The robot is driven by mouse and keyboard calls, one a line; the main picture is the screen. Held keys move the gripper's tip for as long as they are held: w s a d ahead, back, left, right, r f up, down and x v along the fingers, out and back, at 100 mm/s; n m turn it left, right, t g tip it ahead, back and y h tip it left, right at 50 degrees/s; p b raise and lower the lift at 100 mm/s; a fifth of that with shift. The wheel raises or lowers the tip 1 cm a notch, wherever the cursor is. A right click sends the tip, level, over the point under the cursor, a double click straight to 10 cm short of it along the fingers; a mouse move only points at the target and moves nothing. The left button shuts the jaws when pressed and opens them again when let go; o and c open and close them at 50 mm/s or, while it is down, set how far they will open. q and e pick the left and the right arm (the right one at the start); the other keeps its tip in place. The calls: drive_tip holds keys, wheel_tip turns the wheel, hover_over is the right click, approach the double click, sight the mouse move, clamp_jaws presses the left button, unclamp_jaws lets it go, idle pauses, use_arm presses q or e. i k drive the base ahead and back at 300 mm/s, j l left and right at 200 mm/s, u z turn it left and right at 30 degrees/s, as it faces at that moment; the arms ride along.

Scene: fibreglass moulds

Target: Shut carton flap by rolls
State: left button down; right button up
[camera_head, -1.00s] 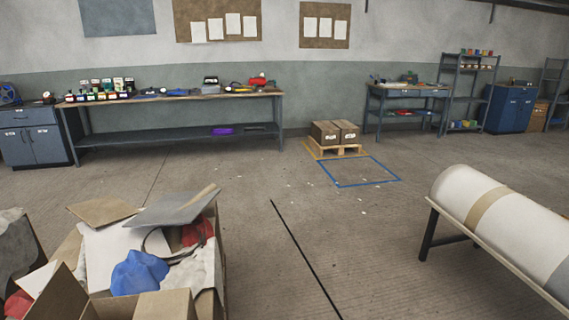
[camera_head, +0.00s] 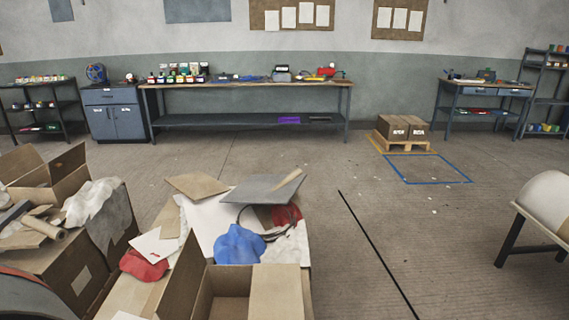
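Open cartons stand at the lower left and bottom centre of the head view. The nearest carton (camera_head: 228,300) is at the bottom edge, with a brown flap (camera_head: 276,292) showing at its right. Another open carton (camera_head: 50,182) sits at the far left, its flaps standing up. I cannot tell which flap is the task's one. Neither of my grippers is in view.
A heap with blue cloth (camera_head: 238,245), red cloth and board pieces lies behind the nearest carton. A long workbench (camera_head: 245,120) lines the wall. Two boxes (camera_head: 402,127) sit on a pallet beside a blue floor outline (camera_head: 428,181). The middle floor is clear.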

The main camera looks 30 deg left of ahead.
sight(177, 301)
drive_tip(key=k+j, duration=0.15)
drive_tip(key=j, duration=0.25)
drive_tip(key=k+j, duration=0.2)
drive_tip(key=j, duration=0.15)
drive_tip(key=k+j, duration=0.15)
drive_tip(key=j, duration=0.25)
drive_tip(key=k+j, duration=0.15)
drive_tip(key=j, duration=0.2)
drive_tip(key=k+j, duration=0.2)
drive_tip(key=j, duration=0.2)
drive_tip(key=k+j, duration=0.15)
drive_tip(key=j, duration=0.2)
drive_tip(key=k+j, duration=0.15)
drive_tip(key=j, duration=0.25)
drive_tip(key=i+l+z, duration=0.1)
drive_tip(key=l, duration=0.15)
